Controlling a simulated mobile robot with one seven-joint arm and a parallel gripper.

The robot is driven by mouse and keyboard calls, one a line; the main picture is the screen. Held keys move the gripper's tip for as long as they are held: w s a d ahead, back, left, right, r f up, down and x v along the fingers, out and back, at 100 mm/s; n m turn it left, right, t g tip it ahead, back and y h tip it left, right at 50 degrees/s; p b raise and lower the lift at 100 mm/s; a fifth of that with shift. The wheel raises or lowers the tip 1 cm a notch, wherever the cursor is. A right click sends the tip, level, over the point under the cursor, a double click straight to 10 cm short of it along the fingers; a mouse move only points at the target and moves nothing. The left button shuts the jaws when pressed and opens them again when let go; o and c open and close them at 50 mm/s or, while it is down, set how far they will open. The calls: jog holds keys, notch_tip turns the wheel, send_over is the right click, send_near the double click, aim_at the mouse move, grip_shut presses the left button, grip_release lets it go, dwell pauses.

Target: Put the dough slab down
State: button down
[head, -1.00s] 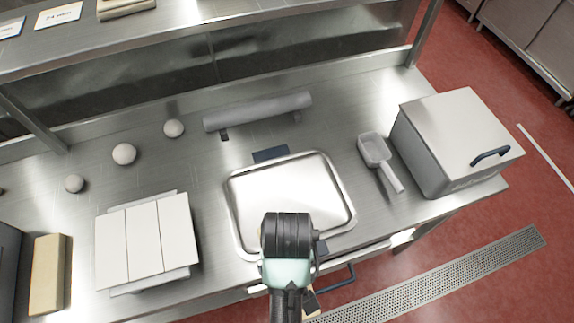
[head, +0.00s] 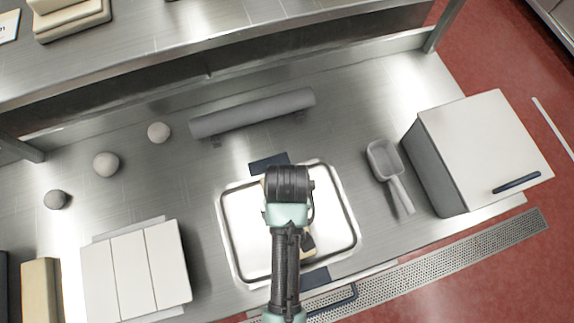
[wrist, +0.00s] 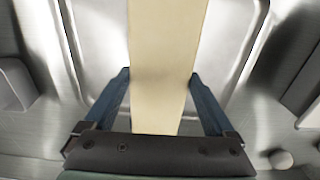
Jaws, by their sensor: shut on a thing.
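The dough slab (wrist: 165,50) is a long, pale beige bar in the wrist view, lying between the two blue fingers of my gripper (wrist: 158,80). My gripper is shut on it. In the head view my wrist (head: 287,185) is over the far half of a shiny metal tray (head: 238,235) and hides most of the slab; a small beige end (head: 309,252) shows beside my arm. The tray's raised rim also shows behind the slab in the wrist view (wrist: 95,40). I cannot tell whether the slab touches the tray floor.
A grey rolling pin (head: 252,113) lies behind the tray. A scoop (head: 390,175) and a lidded metal box (head: 480,150) stand to the right. White panels (head: 137,270) and several dough balls (head: 106,164) are at the left. An overhead shelf (head: 200,50) runs along the back.

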jog(key=shift+w+f, duration=0.15)
jog(key=shift+f, duration=2.4)
jog(key=shift+f, duration=0.15)
grip_release()
notch_tip(320, 180, up, 12)
jog(key=shift+r, duration=0.15)
